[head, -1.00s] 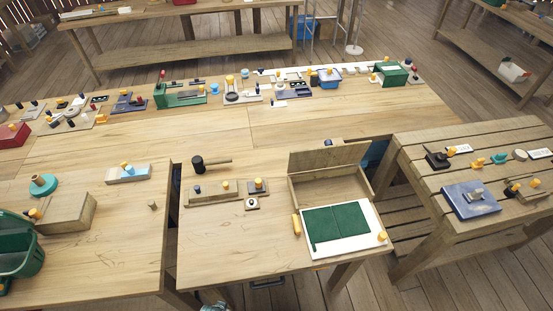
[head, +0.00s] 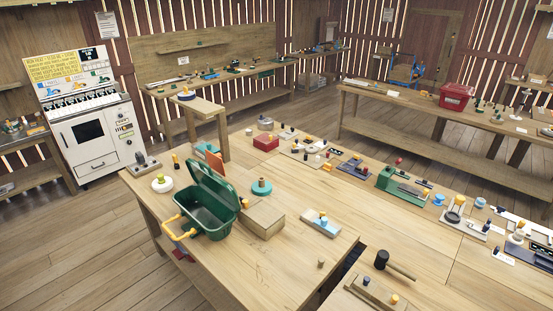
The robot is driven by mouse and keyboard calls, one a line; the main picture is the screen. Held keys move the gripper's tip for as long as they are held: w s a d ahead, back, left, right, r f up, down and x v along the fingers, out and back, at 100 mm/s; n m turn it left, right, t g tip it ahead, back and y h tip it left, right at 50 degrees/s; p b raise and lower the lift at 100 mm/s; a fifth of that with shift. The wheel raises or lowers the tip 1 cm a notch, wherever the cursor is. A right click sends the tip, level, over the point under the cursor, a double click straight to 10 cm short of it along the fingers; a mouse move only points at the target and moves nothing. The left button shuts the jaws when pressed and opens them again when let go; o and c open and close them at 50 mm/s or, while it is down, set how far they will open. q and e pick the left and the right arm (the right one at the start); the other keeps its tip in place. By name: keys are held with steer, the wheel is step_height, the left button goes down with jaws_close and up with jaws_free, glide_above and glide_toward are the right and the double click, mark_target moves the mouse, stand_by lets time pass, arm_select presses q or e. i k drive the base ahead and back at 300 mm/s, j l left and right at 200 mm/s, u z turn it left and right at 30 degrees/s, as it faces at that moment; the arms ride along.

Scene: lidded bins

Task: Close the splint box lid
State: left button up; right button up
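A green box (head: 203,212) with its lid (head: 213,183) raised stands on the near wooden table, left of centre. Its lid leans up at the back and its inside is partly visible. A yellow handle (head: 172,228) sticks out at its left front. No label that I can read names it as the splint box. Neither of my grippers is in view.
A wooden block (head: 250,216) stands close to the right of the green box, with a teal round piece (head: 261,187) behind it. A white round piece (head: 162,183) lies to the left. The table's front middle (head: 262,272) is mostly clear.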

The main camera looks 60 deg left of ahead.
mark_target(202, 174)
steer(key=u, duration=2.45)
steer(key=i+j+z, duration=0.1)
steer(key=z, duration=0.6)
steer(key=i+j+z, duration=0.3)
steer(key=j, duration=0.25)
steer(key=j+z, duration=0.3)
steer(key=j, duration=0.25)
steer(key=i+j+z, duration=0.1)
steer(key=j+z, duration=0.2)
steer(key=j, duration=0.3)
